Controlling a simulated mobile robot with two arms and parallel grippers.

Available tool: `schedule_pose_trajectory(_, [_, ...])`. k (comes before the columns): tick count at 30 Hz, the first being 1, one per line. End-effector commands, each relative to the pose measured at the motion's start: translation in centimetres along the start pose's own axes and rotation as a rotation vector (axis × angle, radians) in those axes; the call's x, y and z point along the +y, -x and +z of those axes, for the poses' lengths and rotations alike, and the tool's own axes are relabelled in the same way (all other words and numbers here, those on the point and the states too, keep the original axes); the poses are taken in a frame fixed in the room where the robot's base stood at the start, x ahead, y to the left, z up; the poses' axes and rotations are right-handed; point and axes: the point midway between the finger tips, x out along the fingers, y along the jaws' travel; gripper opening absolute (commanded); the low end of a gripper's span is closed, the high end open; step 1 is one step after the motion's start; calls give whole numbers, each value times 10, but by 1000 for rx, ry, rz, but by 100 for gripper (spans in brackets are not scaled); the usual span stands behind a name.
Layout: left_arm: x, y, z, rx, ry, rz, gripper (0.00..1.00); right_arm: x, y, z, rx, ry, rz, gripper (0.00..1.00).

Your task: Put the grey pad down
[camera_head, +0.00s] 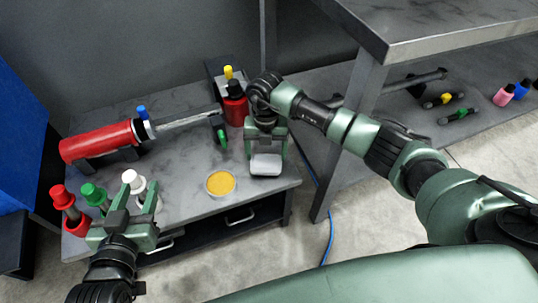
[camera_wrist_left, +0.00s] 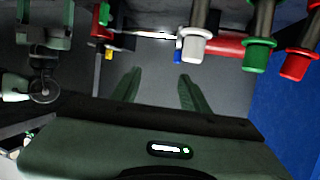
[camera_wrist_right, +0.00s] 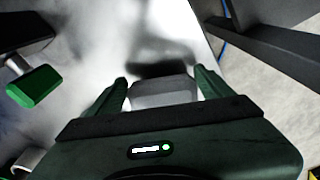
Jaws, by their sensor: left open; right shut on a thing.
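The grey pad (camera_head: 265,164) is a light grey block at the right side of the small metal table. My right gripper (camera_head: 266,150) is shut on it from above. The pad also shows between the right fingers in the right wrist view (camera_wrist_right: 164,92), with a dark shadow on the tabletop beyond it. I cannot tell whether the pad touches the table. My left gripper (camera_head: 130,214) is open and empty near the table's front left, by the bottles. Its two fingers stand apart in the left wrist view (camera_wrist_left: 160,88).
On the small table (camera_head: 190,168) are a yellow-filled round dish (camera_head: 220,183), a red cylinder tool (camera_head: 98,142), red (camera_head: 65,203), green (camera_head: 94,196) and white-capped (camera_head: 133,181) bottles, and a red bottle (camera_head: 235,106). A taller bench (camera_head: 440,25) stands at right.

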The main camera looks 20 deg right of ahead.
Motion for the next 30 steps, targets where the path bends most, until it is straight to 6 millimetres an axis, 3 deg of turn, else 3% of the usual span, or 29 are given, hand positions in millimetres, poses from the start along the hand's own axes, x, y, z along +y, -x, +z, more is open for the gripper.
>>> schedule_pose_trajectory(4, [4, -3, -29, 155, 1, 9, 45, 5, -11, -3, -1, 1, 0, 16])
schedule_pose_trajectory(9, [7, -1, -47, 243, 2, 15, 45, 7, -15, -5, -2, 1, 0, 16])
schedule_pose_trajectory(23, [7, 0, -54, 276, 3, 16, 45, 7, -18, -5, -1, 1, 0, 16])
schedule_pose_trajectory(24, [8, 0, -55, 282, 3, 17, 45, 7, -18, -5, -1, 1, 0, 84])
schedule_pose_trajectory(26, [8, 0, -55, 282, 3, 17, 45, 7, -18, -5, -1, 1, 0, 100])
schedule_pose_trajectory(30, [8, 0, -55, 281, 3, 17, 45, 7, -18, -5, -1, 1, 0, 100])
